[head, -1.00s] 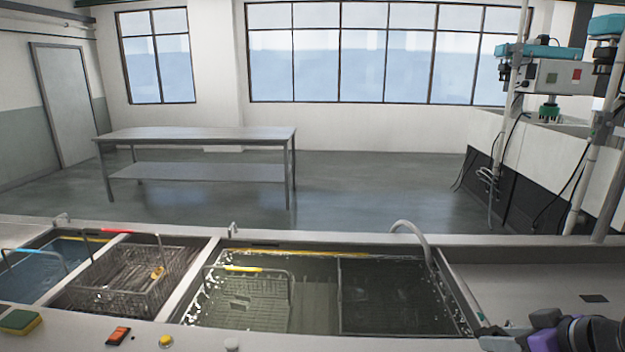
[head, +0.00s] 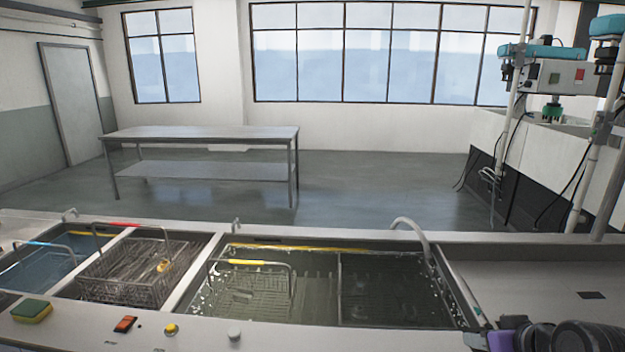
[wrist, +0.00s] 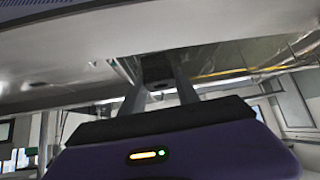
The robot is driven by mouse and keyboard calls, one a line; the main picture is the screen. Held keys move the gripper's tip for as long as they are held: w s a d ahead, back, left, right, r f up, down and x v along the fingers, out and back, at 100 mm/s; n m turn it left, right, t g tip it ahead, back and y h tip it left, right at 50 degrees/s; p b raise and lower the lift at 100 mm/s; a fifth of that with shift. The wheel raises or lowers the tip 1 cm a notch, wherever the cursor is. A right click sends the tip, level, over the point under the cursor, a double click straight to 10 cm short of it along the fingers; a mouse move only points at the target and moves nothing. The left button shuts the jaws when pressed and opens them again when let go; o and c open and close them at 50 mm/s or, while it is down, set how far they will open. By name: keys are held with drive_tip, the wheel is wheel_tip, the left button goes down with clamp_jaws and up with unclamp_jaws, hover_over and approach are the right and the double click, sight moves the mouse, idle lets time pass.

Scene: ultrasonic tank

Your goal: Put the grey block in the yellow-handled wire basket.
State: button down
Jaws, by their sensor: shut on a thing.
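The yellow-handled wire basket (head: 250,292) sits in the left part of the wide liquid-filled tank in the head view. Its yellow grip (head: 243,262) stands above the liquid. In the wrist view my gripper (wrist: 158,82) is shut on a dark grey block (wrist: 157,67), held between the two fingertips. In the head view only part of my purple arm shows at the bottom right corner, to the right of the tank. The block cannot be made out there.
A red-handled basket (head: 130,275) and a blue-handled basket (head: 40,262) stand in the tanks to the left. A curved spout (head: 412,228) rises at the wide tank's back right. A sponge (head: 32,311) and switches line the front edge. The right counter (head: 520,278) is mostly clear.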

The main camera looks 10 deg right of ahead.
drive_tip(key=s+a+f+n, duration=0.1)
drive_tip(key=s+a+f, duration=0.3)
drive_tip(key=a+f, duration=0.6)
drive_tip(key=s+a+f+y, duration=0.1)
drive_tip(key=s+a+f, duration=0.3)
drive_tip(key=a+f, duration=0.7)
drive_tip(key=shift+s+a+f+n, duration=0.2)
drive_tip(key=shift+s+a+n, duration=0.2)
drive_tip(key=shift+a, duration=0.65)
